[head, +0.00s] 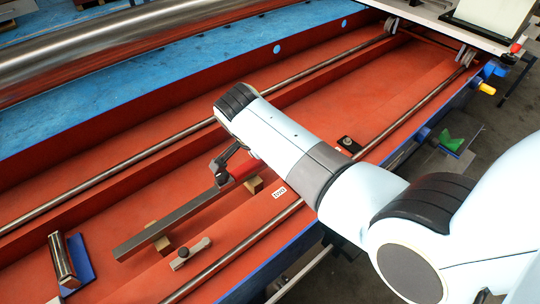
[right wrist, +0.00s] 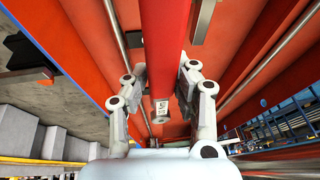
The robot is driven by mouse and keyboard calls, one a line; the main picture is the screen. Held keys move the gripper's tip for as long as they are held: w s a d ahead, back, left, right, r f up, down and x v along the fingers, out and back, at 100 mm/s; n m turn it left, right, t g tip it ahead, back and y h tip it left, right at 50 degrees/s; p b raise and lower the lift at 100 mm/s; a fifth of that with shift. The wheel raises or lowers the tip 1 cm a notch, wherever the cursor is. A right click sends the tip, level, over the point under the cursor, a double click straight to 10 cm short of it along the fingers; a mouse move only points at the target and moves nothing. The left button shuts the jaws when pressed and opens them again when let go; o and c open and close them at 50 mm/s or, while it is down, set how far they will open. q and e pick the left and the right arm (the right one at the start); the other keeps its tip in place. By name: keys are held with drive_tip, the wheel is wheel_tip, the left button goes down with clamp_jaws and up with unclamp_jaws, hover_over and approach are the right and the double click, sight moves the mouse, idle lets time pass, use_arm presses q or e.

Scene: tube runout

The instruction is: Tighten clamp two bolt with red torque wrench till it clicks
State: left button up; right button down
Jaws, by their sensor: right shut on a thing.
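My right gripper (head: 223,166) is at the red handle, partly hidden by my arm. In the right wrist view the red handle (right wrist: 165,45) runs between the fingers of my right gripper (right wrist: 160,88), which is shut on it. A small plate with a black knob (head: 183,252) and a dark bolt-like piece on a pad (head: 348,143) sit on the bed; I cannot tell which is clamp two. My left gripper is out of view.
Wooden blocks (head: 253,185) lie beneath the wrench. Steel rods (head: 120,171) run along the red bed (head: 330,85). A large steel tube (head: 90,40) lies at the back left.

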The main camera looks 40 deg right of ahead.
wheel_tip(320, 180, down, 13)
drive_tip(key=b, duration=0.9)
drive_tip(key=shift+s+d+r+b, duration=0.1)
drive_tip(key=shift+r+b, duration=0.1)
drive_tip(key=shift+b, duration=0.15)
drive_tip(key=shift+r, duration=0.1)
drive_tip(key=shift+r+p, duration=0.1)
drive_tip(key=shift+p, duration=0.25)
